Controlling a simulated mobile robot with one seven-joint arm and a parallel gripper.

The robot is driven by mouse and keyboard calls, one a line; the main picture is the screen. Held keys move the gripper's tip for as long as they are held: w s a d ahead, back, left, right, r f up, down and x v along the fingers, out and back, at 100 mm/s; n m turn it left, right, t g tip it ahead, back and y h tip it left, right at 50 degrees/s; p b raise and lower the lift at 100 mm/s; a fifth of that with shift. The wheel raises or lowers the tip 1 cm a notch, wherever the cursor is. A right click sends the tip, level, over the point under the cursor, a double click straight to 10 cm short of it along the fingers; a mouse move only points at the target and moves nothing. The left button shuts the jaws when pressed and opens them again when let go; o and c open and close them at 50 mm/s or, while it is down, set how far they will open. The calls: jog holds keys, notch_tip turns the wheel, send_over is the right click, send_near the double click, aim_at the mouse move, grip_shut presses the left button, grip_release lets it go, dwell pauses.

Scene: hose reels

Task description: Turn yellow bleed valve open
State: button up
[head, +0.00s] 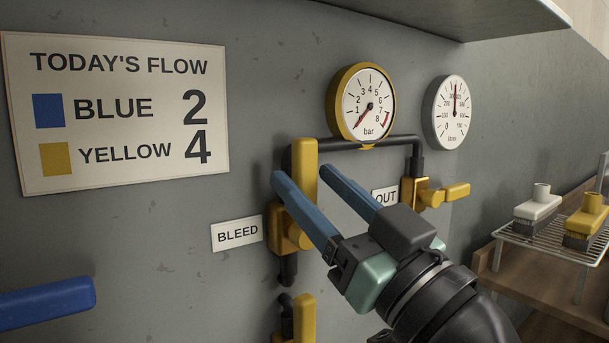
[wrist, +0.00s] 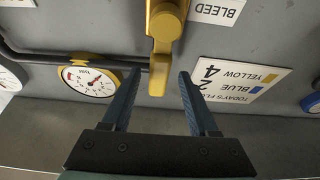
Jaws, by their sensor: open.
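The yellow bleed valve has its body (head: 280,229) beside the BLEED label (head: 237,234) in the head view. Its yellow lever (head: 304,160) stands upright, in line with the dark vertical pipe. My gripper (head: 301,174) is open, with its two blue fingers reaching up to the lever from the lower right. In the wrist view the lever (wrist: 159,72) reaches down between the fingertips (wrist: 157,76), with a gap on each side. The picture there is upside down. Part of the valve body is hidden behind a finger in the head view.
A yellow-rimmed gauge (head: 366,104) and a white gauge (head: 450,112) are above. The OUT valve's yellow lever (head: 457,191) points sideways, right of my gripper. Another yellow lever (head: 305,318) is below. A blue lever (head: 45,302) is far left. A wire rack (head: 560,240) holds brushes.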

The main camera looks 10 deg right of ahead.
jog(key=v, duration=1)
jog(key=shift+s+f+b, duration=0.15)
jog(key=shift+s+b, duration=0.1)
jog(key=shift+b, duration=0.15)
jog(key=shift+d, duration=0.1)
